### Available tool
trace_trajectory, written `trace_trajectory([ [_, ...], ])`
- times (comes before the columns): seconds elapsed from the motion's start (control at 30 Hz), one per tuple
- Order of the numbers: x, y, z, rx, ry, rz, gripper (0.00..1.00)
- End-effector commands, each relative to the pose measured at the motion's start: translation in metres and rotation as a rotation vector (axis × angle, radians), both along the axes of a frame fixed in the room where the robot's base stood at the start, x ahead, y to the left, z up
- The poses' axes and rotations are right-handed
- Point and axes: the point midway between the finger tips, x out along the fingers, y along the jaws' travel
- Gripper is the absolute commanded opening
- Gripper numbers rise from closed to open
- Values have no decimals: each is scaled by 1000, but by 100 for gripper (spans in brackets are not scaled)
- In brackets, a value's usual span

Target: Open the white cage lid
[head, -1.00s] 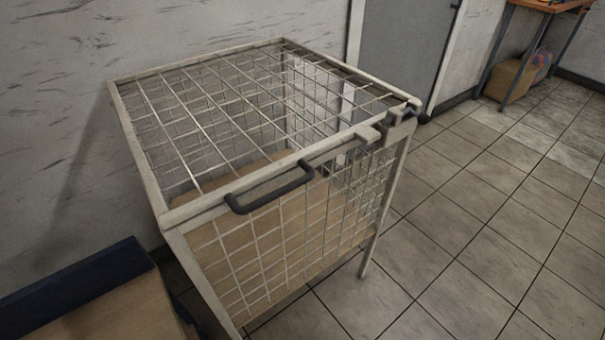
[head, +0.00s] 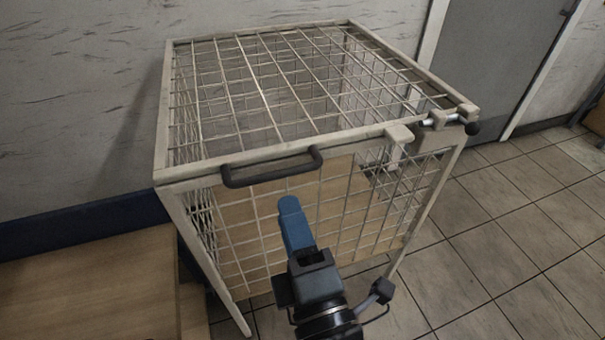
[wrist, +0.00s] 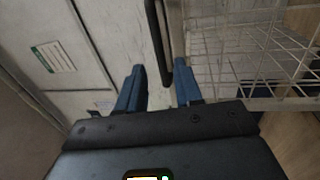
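The white cage (head: 165,110) stands with its wire mesh lid (head: 262,85) lying shut and level on top. A black bar handle (head: 272,178) is fixed to the lid's front edge, left of centre. My gripper (head: 290,203), with blue fingers, is just below and in front of the handle in the head view. In the wrist view my gripper (wrist: 160,68) is open. The handle (wrist: 157,40) lies between the lines of its two fingers, one on each side. I see no grip on it, and the exact gap in depth is unclear.
A metal bolt with a black knob (head: 472,128) sits at the cage's front right corner. A wooden surface (head: 90,285) lies at the lower left. A wall stands behind the cage, and a grey door (head: 490,65) is behind right. Tiled floor (head: 530,220) is clear on the right.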

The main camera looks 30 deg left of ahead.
Motion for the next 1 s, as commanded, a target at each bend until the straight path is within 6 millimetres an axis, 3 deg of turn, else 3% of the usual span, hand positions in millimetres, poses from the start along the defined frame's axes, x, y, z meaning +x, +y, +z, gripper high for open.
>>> trace_trajectory([
  [0.53,42,52,15,-3,-8,3,35],
  [1.0,49,60,16,-4,-6,2,32],
])
